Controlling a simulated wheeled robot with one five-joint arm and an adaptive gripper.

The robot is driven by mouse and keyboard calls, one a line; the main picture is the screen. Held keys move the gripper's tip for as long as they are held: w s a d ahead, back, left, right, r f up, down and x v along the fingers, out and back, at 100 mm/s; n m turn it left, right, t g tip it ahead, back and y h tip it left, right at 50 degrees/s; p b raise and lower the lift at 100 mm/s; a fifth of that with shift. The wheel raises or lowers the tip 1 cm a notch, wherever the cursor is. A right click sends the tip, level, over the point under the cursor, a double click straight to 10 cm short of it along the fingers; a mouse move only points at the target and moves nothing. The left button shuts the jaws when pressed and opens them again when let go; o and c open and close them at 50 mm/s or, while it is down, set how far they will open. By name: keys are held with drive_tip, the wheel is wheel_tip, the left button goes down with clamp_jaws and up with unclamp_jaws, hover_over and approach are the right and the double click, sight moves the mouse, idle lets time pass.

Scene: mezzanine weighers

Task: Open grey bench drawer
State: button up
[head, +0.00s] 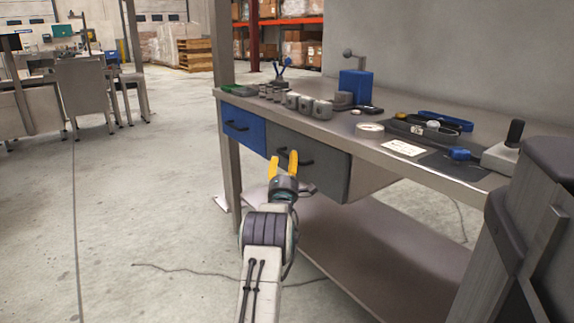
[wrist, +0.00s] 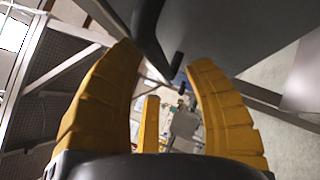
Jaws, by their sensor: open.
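The grey drawer (head: 322,172) hangs under the workbench top, right of a blue drawer, and its front looks closed. Its dark bar handle (head: 304,160) is partly hidden by my gripper in the head view. My gripper (head: 283,158) is in front of the grey drawer's left part, yellow fingers apart and pointing at it. In the wrist view, the open fingers (wrist: 165,62) have the dark curved handle (wrist: 148,38) showing between their tips, with the grey drawer front (wrist: 235,30) at the upper right. I cannot tell whether the fingers touch the handle.
The blue drawer (head: 243,127) has its own dark handle. The bench top (head: 345,133) bears weights, a blue block (head: 355,87) and trays. A lower shelf (head: 390,255) and a bench leg (head: 230,165) are close to my arm. The floor (head: 150,210) at left is clear.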

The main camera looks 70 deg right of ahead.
drive_tip(key=shift+w+d+r, duration=0.1)
drive_tip(key=shift+d+r, duration=0.1)
drive_tip(key=shift+d, duration=0.15)
drive_tip(key=shift+x, duration=0.95)
drive_tip(key=shift+o, duration=0.2)
clamp_jaws()
drive_tip(key=shift+r, duration=0.1)
